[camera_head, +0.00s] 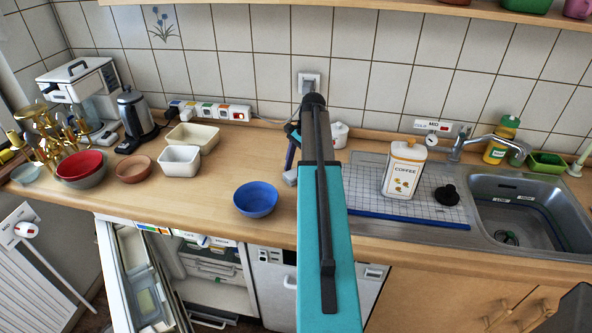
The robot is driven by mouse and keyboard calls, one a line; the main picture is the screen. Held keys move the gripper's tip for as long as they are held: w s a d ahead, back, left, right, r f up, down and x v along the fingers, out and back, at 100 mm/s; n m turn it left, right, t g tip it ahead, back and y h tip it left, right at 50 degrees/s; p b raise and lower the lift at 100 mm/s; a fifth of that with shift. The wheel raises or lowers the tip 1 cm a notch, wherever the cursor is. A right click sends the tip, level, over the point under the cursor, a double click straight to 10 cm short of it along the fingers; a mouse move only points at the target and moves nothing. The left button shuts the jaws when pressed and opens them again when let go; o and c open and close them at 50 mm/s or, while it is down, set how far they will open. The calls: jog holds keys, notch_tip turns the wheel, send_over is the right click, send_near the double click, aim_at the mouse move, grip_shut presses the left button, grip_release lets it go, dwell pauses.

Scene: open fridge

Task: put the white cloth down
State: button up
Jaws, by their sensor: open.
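I see no white cloth in this view. My teal and black arm (328,240) rises through the middle of the picture and covers part of the counter and wall. A dark end piece of my gripper (290,176) shows just left of the arm, over the back of the counter. The rest of it is hidden behind the arm, so I cannot see what lies between its fingers.
A blue bowl (256,199) stands left of my arm on the wooden counter (225,170). A coffee canister (404,168) stands right, beside the sink (518,212). White containers (180,160) and a kettle (135,114) stand left. The fridge (205,268) is open below.

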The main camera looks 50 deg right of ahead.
jog(key=shift+r, duration=0.15)
jog(key=b+v, duration=0.3)
jog(key=v, duration=0.9)
dwell(0.8)
